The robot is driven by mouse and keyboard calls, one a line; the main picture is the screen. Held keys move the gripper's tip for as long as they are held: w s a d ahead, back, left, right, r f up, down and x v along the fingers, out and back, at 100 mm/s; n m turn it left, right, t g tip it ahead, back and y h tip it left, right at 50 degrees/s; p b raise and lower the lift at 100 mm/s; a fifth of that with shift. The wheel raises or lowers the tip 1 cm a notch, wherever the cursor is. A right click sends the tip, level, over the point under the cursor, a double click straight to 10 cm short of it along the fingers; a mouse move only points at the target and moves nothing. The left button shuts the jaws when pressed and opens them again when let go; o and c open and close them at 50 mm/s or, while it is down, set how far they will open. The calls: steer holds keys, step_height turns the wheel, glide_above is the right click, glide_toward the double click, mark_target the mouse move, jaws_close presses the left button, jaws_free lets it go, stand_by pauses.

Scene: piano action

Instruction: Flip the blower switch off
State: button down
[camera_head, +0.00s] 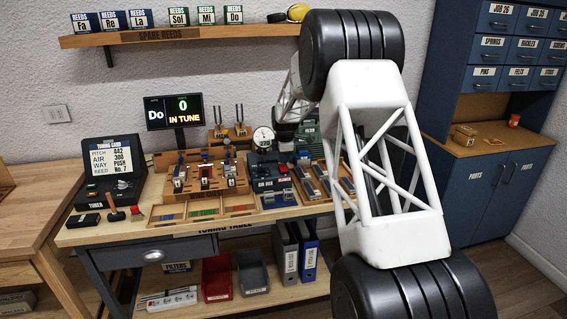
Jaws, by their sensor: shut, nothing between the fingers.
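A dark box labelled AIR BOX (265,184) sits at the middle of the tuning table, with a round white gauge (263,136) above it. A small red part (283,169) shows at the box's right side; I cannot tell if it is the blower switch, and no switch label is readable. My gripper (286,147) is shut and empty, small in the picture, at the end of my arm just right of the gauge. It appears above the box's right part; its fingertips are hard to make out and I see no clear contact.
A wooden reed rig (207,176) stands left of the box, and a rack of dark blocks (325,180) stands right of it. A display (174,111) reads "Do 0 IN TUNE". A shelf (190,35) hangs above. My arm hides the table's right end.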

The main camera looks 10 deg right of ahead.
mark_target(282, 166)
step_height(282, 166, up, 11)
steer(key=s, duration=0.1)
steer(key=shift+s+r, duration=0.2)
steer(key=shift+s, duration=0.05)
stand_by(0.3)
steer(key=shift+w, duration=0.15)
steer(key=shift+w, duration=0.6)
steer(key=shift+f, duration=0.1)
steer(key=f, duration=0.4)
steer(key=w+f, duration=0.1)
steer(key=f, duration=0.8)
steer(key=shift+w+f, duration=0.35)
steer(key=shift+f, duration=0.05)
